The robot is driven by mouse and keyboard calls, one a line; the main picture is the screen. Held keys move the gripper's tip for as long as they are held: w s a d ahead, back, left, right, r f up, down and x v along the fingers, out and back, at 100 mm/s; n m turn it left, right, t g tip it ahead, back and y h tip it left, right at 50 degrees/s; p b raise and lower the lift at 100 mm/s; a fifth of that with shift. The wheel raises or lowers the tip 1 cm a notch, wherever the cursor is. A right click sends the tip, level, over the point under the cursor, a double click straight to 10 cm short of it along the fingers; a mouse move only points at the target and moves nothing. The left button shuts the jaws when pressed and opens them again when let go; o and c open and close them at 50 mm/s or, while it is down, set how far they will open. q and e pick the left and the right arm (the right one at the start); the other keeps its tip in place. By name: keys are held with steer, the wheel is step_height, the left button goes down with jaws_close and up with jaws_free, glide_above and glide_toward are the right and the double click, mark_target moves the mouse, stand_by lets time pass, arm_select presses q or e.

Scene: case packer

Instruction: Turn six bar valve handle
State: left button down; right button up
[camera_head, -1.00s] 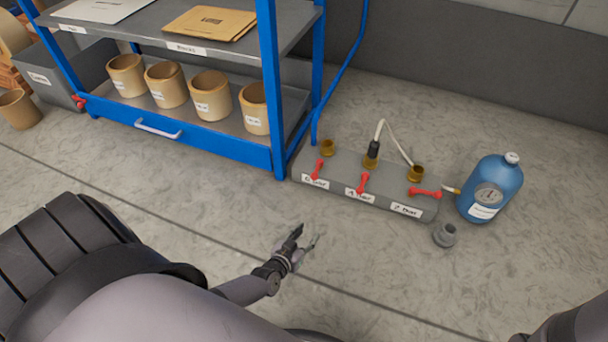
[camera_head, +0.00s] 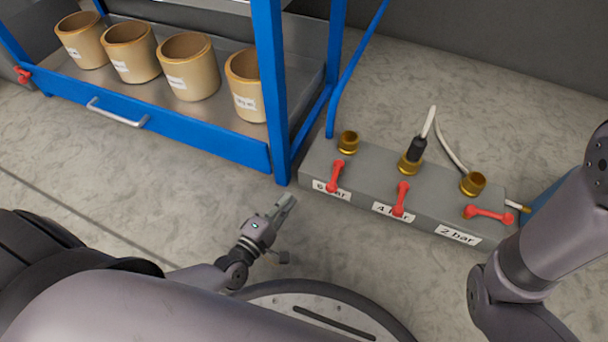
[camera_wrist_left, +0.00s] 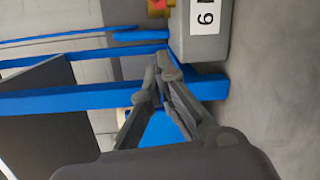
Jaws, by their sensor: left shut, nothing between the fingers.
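The grey valve block (camera_head: 375,185) lies on the floor right of the blue rack post. Its left red handle (camera_head: 335,176) stands over the label that reads 6 bar, partly covering it. The 4 bar handle (camera_head: 400,198) is in the middle, and the 2 bar handle (camera_head: 488,215) lies crosswise at the right. My left gripper (camera_head: 286,206) is shut and empty, left of and in front of the block, apart from it. In the left wrist view the shut fingers (camera_wrist_left: 163,72) point towards the post foot and the block end (camera_wrist_left: 207,45). My right gripper is out of view.
A blue rack (camera_head: 225,150) with several tan pots (camera_head: 187,66) stands left of the block. A white cable (camera_head: 447,150) runs from a black plug in the middle brass fitting. My right arm crosses the right side. Floor in front of the block is open.

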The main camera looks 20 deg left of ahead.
mark_target(335, 175)
arm_select(q)
steer(key=w+d+b, duration=0.5)
steer(key=w, duration=0.2)
steer(key=shift+w+d+r, duration=0.2)
steer(key=shift+w, duration=0.1)
stand_by(0.4)
